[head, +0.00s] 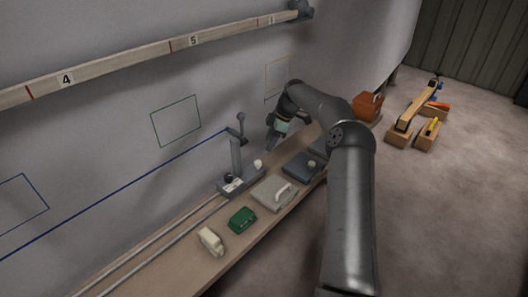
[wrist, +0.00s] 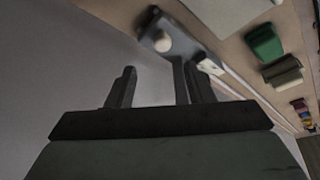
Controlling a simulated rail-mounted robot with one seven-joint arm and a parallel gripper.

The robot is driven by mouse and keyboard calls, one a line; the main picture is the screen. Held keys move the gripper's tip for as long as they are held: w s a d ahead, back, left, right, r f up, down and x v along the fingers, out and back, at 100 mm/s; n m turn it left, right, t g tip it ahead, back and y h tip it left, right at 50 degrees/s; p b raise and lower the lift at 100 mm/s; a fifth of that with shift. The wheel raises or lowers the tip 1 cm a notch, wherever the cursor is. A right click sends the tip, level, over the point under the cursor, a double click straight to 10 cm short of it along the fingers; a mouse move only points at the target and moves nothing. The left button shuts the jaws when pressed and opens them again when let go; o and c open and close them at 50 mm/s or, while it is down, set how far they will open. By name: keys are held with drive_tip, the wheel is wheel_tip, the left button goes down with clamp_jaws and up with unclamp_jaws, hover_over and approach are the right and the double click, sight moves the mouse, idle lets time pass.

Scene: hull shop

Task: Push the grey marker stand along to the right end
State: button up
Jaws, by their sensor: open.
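The grey marker stand (head: 236,160) rides on two rails along the bench, with an upright post, a short arm at the top and a white knob at its base. Its grey base also shows in the wrist view (wrist: 186,47), ahead of the fingers. My gripper (head: 272,138) is just right of the post in the head view, pointing down towards the bench. In the wrist view my gripper (wrist: 160,88) has its two fingers apart with nothing clearly held between them. Whether a finger touches the stand cannot be told.
A cream object (head: 211,241), a green block (head: 242,220), a pale plate with a handle (head: 272,193) and a dark box (head: 302,166) line the bench's front. The wall is close behind. An orange toolbox (head: 368,106) stands beyond my arm.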

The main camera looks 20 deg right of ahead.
drive_tip(key=v, duration=0.7)
drive_tip(key=shift+d+r+p, duration=0.2)
drive_tip(key=shift+r+p, duration=0.1)
drive_tip(key=shift+p, duration=0.05)
drive_tip(key=shift+s, duration=0.1)
drive_tip(key=s+a+r+m+g+h+p, duration=0.1)
drive_tip(key=s+a+r+m+h+p, duration=0.15)
drive_tip(key=s+a+r, duration=0.45)
drive_tip(key=s+a+r+m+h+p, duration=0.1)
drive_tip(key=s+a+r+m+p, duration=0.15)
drive_tip(key=s+a+r, duration=0.45)
drive_tip(key=s+a+m+p, duration=0.1)
drive_tip(key=s+m+p, duration=0.1)
drive_tip(key=s, duration=0.8)
drive_tip(key=s+a+f+m+p, duration=0.1)
drive_tip(key=s+m, duration=0.3)
drive_tip(key=s, duration=0.7)
drive_tip(key=s+a+m+p, duration=0.2)
drive_tip(key=s+m, duration=0.1)
drive_tip(key=s, duration=0.7)
drive_tip(key=shift+s+a+f+p, duration=0.25)
drive_tip(key=shift+f+p, duration=0.1)
drive_tip(key=shift+h, duration=0.25)
drive_tip(key=shift+c, duration=0.3)
